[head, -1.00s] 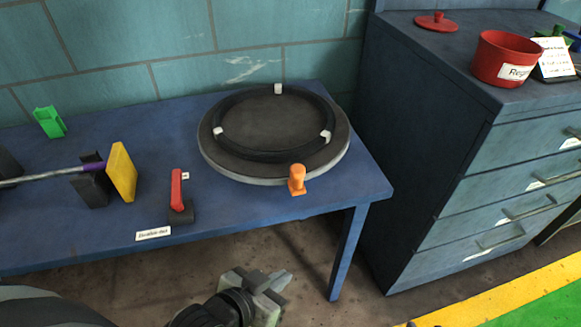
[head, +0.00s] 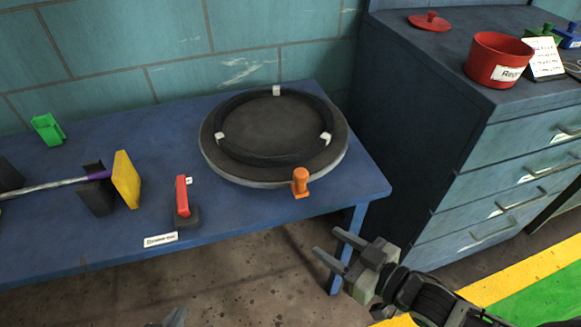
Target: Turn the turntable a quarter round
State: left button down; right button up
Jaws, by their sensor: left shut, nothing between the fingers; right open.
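The turntable (head: 335,157) is a round dark disc with a pale rim on the blue table. A black ring (head: 231,153) with three white clips lies on it. An orange upright knob (head: 300,182) is at its front right edge. My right gripper (head: 328,243) is open and empty in front of the table's right end, below and right of the knob, apart from it. Only the tip of my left gripper (head: 175,317) shows at the bottom edge; it is shut and touches nothing visible.
A red lever (head: 182,196) and a label (head: 160,240) are at the table's (head: 75,240) front. A yellow plate (head: 126,179) on a rod and a green clip (head: 47,129) are at left. A blue drawer cabinet (head: 440,130) with a red pot (head: 498,60) stands right.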

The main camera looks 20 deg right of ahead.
aim_at(304, 182)
jog(key=w+d+r+n+g+y+p, duration=0.1)
jog(key=w+d+r+n+y+p, duration=0.1)
jog(key=d+r+n+y, duration=0.4)
jog(key=w+a, duration=0.3)
jog(key=w+a+r+m, duration=0.1)
jog(key=w+a, duration=0.2)
jog(key=w+a+m+h, duration=0.1)
jog(key=w+a, duration=0.2)
jog(key=w, duration=0.1)
jog(key=shift+r+p, duration=0.25)
jog(key=shift+p, duration=0.05)
jog(key=shift+w+a, duration=0.3)
pick_arm(q)
jog(key=shift+s+a+r, duration=0.15)
jog(key=shift+a+r, duration=0.2)
jog(key=shift+r, duration=0.05)
